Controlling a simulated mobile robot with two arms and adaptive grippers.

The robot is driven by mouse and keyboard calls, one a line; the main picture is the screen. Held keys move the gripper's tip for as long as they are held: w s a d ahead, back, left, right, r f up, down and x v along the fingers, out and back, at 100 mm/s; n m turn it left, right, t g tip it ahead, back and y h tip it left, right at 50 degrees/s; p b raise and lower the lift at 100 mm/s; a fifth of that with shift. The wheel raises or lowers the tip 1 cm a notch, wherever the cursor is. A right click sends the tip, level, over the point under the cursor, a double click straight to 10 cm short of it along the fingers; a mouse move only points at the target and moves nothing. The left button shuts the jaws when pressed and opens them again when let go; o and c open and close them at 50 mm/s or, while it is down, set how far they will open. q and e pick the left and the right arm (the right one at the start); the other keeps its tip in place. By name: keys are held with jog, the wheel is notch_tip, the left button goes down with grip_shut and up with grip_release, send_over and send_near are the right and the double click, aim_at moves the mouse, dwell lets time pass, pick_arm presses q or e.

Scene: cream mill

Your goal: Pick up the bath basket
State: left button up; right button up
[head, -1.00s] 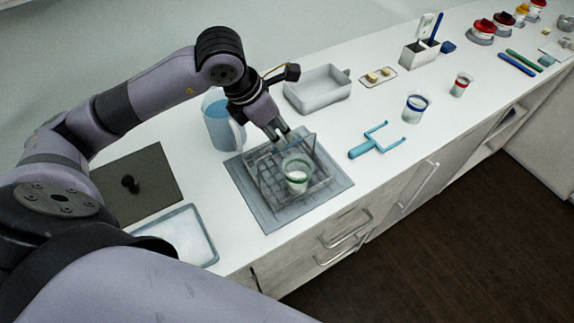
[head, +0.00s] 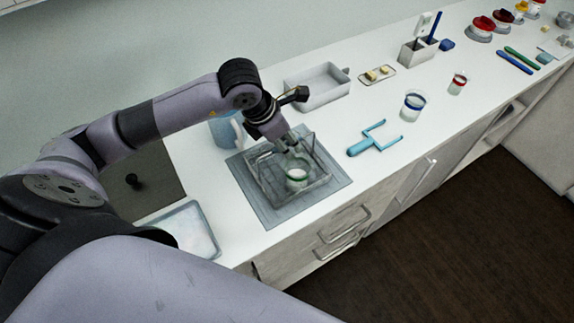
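The bath basket (head: 268,184), a low, clear-grey open basket, stands on a grey square mat (head: 270,217) on the white counter. A glass with a green band and white contents (head: 297,174) stands inside the basket's outline. My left gripper (head: 291,145) points down at the back of the basket, just behind the glass. Its fingertips overlap the basket's raised part in the picture. Whether they touch it, and how far apart they are, is too small to tell. My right gripper is not in view.
A blue jug (head: 224,130) stands behind my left arm, partly hidden. A grey tray (head: 320,84) is behind the basket, a blue fork-shaped tool (head: 367,143) to its right, a shallow tray (head: 190,230) at front left. Blue-banded (head: 411,108) and red-banded (head: 457,84) glasses stand farther right.

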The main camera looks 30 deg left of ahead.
pick_arm(q)
jog(key=shift+f+b, duration=0.2)
jog(key=shift+b, duration=0.2)
jog(key=shift+c, duration=0.6)
grip_shut()
